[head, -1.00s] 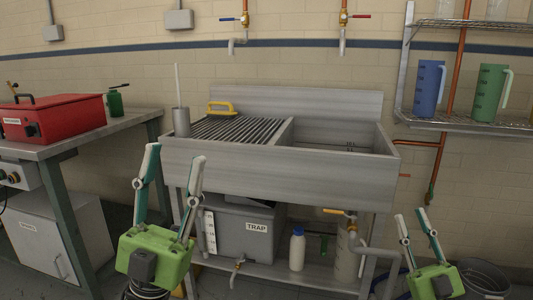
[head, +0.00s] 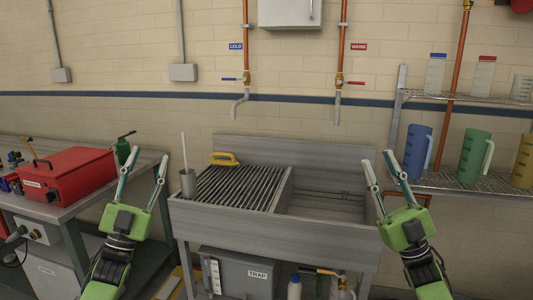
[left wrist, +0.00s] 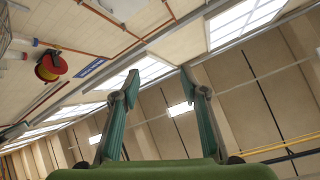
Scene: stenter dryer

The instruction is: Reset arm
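The left wrist view shows the same open fingers (left wrist: 158,95) against the ceiling and windows. My right gripper (head: 378,172) is raised in front of the right end of the sink. Its fingers are spread and nothing shows between them. Both grippers are apart from the objects around them, as far as the head view shows.
A steel sink (head: 320,228) with a ribbed drainboard holds a yellow-handled brush (head: 225,158) and a grey cup (head: 188,183). A red box (head: 66,174) sits on the left bench. A wire shelf (head: 455,184) at right bears blue, green and yellow jugs. A grey trap box (head: 235,274) is below.

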